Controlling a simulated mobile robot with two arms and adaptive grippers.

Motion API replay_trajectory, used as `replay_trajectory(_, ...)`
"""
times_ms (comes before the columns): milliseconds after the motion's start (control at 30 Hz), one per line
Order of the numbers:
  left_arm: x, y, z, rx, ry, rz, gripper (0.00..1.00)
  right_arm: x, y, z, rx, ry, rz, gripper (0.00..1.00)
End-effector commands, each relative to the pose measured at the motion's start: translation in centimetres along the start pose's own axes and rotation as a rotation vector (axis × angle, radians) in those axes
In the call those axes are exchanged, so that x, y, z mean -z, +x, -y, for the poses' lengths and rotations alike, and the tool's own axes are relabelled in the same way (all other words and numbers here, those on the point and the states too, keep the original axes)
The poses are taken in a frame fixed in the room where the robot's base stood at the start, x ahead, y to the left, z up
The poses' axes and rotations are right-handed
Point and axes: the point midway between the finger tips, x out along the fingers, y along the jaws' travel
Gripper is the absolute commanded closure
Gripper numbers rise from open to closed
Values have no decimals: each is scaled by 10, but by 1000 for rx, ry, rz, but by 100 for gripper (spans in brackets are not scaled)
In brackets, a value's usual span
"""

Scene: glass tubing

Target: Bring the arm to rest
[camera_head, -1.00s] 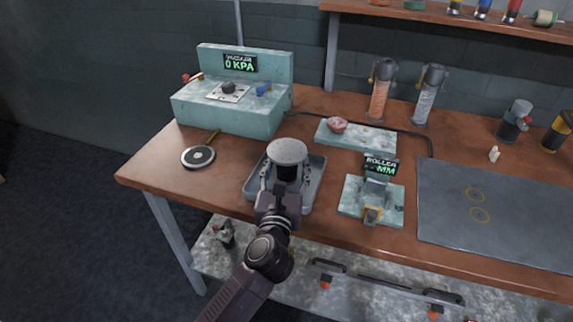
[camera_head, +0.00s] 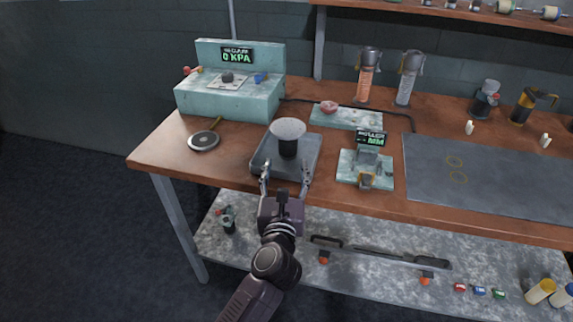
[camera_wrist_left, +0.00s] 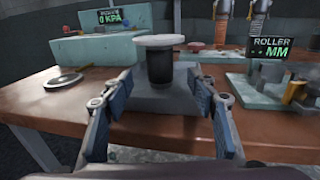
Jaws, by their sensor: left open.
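My left gripper (camera_head: 284,180) is open and empty in the head view, at the front edge of the workbench (camera_head: 225,172). Its two fingers point toward a grey tray (camera_head: 263,160) that holds a dark cylinder (camera_head: 288,148) with a wide pale round top (camera_head: 288,128). In the left wrist view the open fingers (camera_wrist_left: 160,105) spread on either side of the dark cylinder (camera_wrist_left: 159,68), which stands beyond them, apart from them. The cylinder stands upright. My right gripper is not in view.
A pressure box (camera_head: 230,98) reading 0 KPA stands at the back left, with a round disc (camera_head: 204,140) before it. A roller gauge (camera_head: 366,168) sits right of the tray. A grey mat (camera_head: 490,175) covers the right. A lower shelf (camera_head: 380,285) lies below the bench.

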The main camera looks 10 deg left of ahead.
Motion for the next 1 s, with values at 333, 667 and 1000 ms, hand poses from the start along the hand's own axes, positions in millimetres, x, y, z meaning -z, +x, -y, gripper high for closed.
replay_trajectory(333, -27, -10, 5, 51, 147, 114, 47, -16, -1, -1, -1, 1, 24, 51)
replay_trajectory(667, -69, -107, 82, 369, 1097, 598, 47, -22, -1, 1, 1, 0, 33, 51)
replay_trajectory(1000, 93, -216, 72, 979, 2170, 762, 47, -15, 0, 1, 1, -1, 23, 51)
